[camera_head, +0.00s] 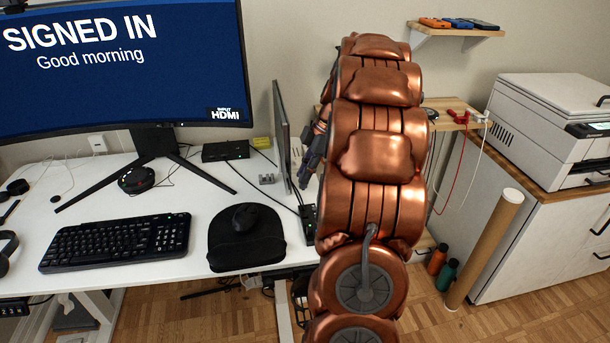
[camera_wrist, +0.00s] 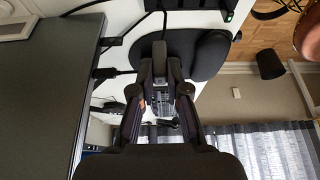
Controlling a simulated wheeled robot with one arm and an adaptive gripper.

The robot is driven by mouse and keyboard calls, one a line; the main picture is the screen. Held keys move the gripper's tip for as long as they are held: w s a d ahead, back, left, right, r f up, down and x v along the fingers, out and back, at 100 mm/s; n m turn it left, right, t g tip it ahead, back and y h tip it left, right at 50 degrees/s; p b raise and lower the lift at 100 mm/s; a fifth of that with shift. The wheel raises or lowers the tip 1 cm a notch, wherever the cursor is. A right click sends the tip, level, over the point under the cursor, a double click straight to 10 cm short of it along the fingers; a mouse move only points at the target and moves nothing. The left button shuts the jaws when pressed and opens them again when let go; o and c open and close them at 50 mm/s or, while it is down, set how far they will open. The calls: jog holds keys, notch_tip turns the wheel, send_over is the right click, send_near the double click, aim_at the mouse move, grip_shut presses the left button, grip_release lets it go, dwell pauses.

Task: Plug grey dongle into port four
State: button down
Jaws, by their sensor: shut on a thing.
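My gripper (camera_wrist: 160,56) is shut on a small grey piece, which looks like the grey dongle (camera_wrist: 160,62), between its fingertips in the wrist view. In the head view my gripper (camera_head: 313,152) is partly hidden behind my copper arm, just right of the thin upright screen. A black box with green lights (camera_head: 308,222), which looks like a port hub, sits at the desk's right edge. It also shows at the top of the wrist view (camera_wrist: 231,9), apart from the gripper. Its port numbers are too small to read.
The thin screen (camera_head: 281,135) stands close beside the gripper. A small grey block (camera_head: 266,179) lies left of it. A black box with cables (camera_head: 225,151), a mouse (camera_head: 245,217) on a black mat (camera_head: 230,252) and a keyboard (camera_head: 118,242) occupy the desk. Cables cross near the hub.

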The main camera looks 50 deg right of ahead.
aim_at(305, 188)
jog(key=shift+f+b, duration=1.9)
jog(key=shift+f, duration=1.05)
jog(key=shift+b, duration=1.2)
jog(key=shift+f+b, duration=0.75)
jog(key=shift+f, duration=0.3)
jog(key=c, duration=1.1)
grip_release()
jog(key=shift+r, duration=0.15)
jog(key=shift+v, duration=5.9)
